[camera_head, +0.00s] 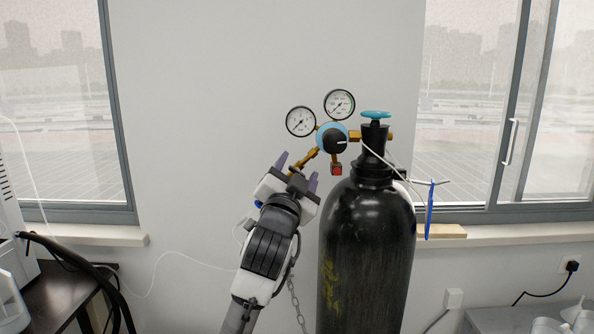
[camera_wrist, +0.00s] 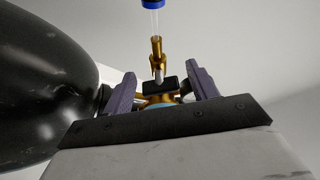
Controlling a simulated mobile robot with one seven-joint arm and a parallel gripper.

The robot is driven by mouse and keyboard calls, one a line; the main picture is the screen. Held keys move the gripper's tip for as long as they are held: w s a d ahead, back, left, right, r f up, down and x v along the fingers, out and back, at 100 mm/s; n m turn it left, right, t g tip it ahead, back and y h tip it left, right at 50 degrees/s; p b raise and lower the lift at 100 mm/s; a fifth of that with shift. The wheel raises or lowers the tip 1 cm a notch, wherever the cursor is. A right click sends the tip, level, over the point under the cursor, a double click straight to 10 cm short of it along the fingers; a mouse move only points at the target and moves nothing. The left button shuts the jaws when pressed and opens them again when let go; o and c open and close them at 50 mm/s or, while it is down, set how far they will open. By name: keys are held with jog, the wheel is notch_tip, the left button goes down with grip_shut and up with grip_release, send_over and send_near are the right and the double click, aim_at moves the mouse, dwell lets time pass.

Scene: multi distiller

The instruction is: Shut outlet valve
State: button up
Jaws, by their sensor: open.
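My gripper (camera_head: 297,169) is open, just left of and below the regulator (camera_head: 332,138) on a black gas cylinder (camera_head: 366,255). The brass outlet branch (camera_head: 307,157) slopes down from the regulator to the fingertips. In the wrist view the outlet valve's small black handle (camera_wrist: 160,86) lies between the two purple-grey fingers, with a visible gap on each side. A brass fitting (camera_wrist: 157,55) rises above the handle to a clear tube with a blue end (camera_wrist: 153,3). In the head view the handle is mostly hidden by my gripper.
Two round gauges (camera_head: 300,121) (camera_head: 340,104) sit above the regulator. A teal handwheel (camera_head: 375,114) tops the cylinder. A red-tipped fitting (camera_head: 337,169) hangs under the regulator, close to my right finger. A chain (camera_head: 296,303) hangs beside the cylinder. The wall area left of my arm is free.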

jog(key=c, duration=1)
jog(key=shift+m+g+h+b, duration=0.55)
jog(key=shift+m+h, duration=0.15)
jog(key=shift+m, duration=0.7)
jog(key=o, duration=1)
jog(key=b+v, duration=0.4)
jog(key=v, duration=1)
jog(key=shift+d+f, duration=0.1)
jog(key=shift+f, duration=0.05)
